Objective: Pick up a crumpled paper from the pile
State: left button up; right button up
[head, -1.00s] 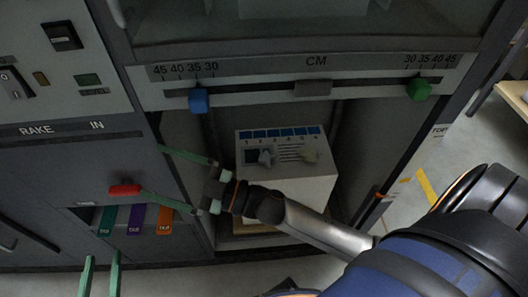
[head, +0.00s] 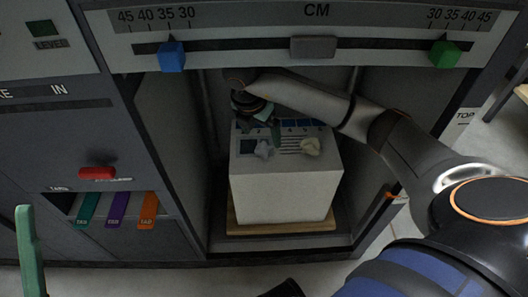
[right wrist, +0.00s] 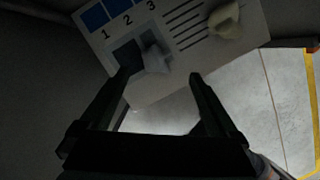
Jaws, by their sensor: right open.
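My right gripper (head: 268,128) is open above the pile's back left part.
The pile stands on a wooden board (head: 282,227) between the bay's side walls. A ruler rail above carries a blue slider (head: 171,56), a grey block (head: 313,47) and a green slider (head: 444,54). A red handle (head: 97,173) and coloured tabs are at left.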

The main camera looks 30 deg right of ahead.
aim_at(263, 147)
jog(key=b+x, duration=0.1)
jog(key=x, duration=0.1)
jog(key=b+x, duration=0.1)
jog(key=x, duration=0.3)
jog(key=shift+w+a+f+b, duration=0.1)
jog(key=shift+a+f+b, duration=0.05)
jog(key=shift+f+b, duration=0.25)
jog(key=shift+r, duration=0.1)
jog(key=c, duration=1.4)
jog(key=shift+c, duration=0.2)
